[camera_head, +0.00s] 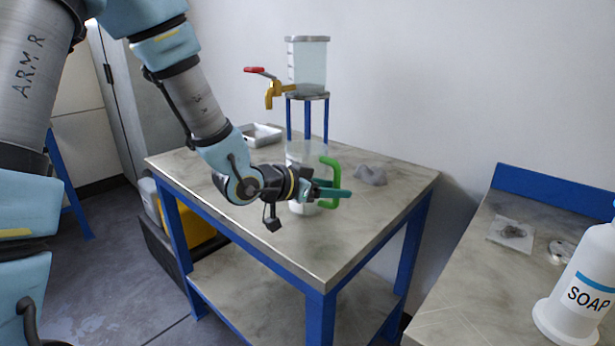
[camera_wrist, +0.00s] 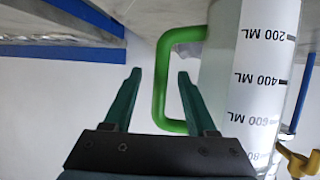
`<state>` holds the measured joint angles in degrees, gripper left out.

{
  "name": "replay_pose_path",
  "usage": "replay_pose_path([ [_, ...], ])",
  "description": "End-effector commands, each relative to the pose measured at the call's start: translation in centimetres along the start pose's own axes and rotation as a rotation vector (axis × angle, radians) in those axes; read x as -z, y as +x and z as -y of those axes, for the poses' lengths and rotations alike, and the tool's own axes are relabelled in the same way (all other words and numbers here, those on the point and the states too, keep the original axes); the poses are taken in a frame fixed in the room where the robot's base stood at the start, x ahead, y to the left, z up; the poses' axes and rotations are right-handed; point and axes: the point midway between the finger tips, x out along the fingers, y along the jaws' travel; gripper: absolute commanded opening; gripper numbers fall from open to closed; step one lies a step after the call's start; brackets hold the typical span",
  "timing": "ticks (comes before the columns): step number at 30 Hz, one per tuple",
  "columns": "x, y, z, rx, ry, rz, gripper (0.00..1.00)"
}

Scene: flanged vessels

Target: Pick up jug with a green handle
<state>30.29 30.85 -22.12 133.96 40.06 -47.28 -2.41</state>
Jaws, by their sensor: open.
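The jug (camera_head: 300,151) is clear with a green handle (camera_head: 336,183) on its right side. It stands upright on the table, partly hidden behind my arm. In the wrist view the jug (camera_wrist: 262,75) shows black volume marks and appears upside down. My gripper (camera_head: 335,190) is at the handle's height. In the wrist view its two green fingers (camera_wrist: 160,85) are open, and the upright bar of the green handle (camera_wrist: 161,80) appears between the fingertips. The fingers are not closed on it, and I cannot tell whether either touches it.
A clear tank (camera_head: 308,64) with a brass, red-levered tap (camera_head: 272,90) stands on a blue-legged stand behind the jug. A metal tray (camera_head: 262,135) lies at the back left, a grey cloth (camera_head: 371,175) to the right. The table's front right (camera_head: 320,245) is clear. A soap bottle (camera_head: 580,290) stands on another table.

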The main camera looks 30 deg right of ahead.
Motion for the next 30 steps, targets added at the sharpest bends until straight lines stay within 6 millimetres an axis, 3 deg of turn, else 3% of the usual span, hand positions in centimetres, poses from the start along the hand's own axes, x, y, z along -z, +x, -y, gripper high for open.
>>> replay_pose_path([
  [4,0.06,1.40,0.03,0.001,0.001,0.000,0.57],
  [11,0.03,1.58,0.08,0.002,0.001,0.000,0.57],
  [27,0.03,1.55,0.06,0.002,0.001,0.000,0.00],
  [30,0.03,1.54,0.06,0.002,0.001,0.000,0.00],
])
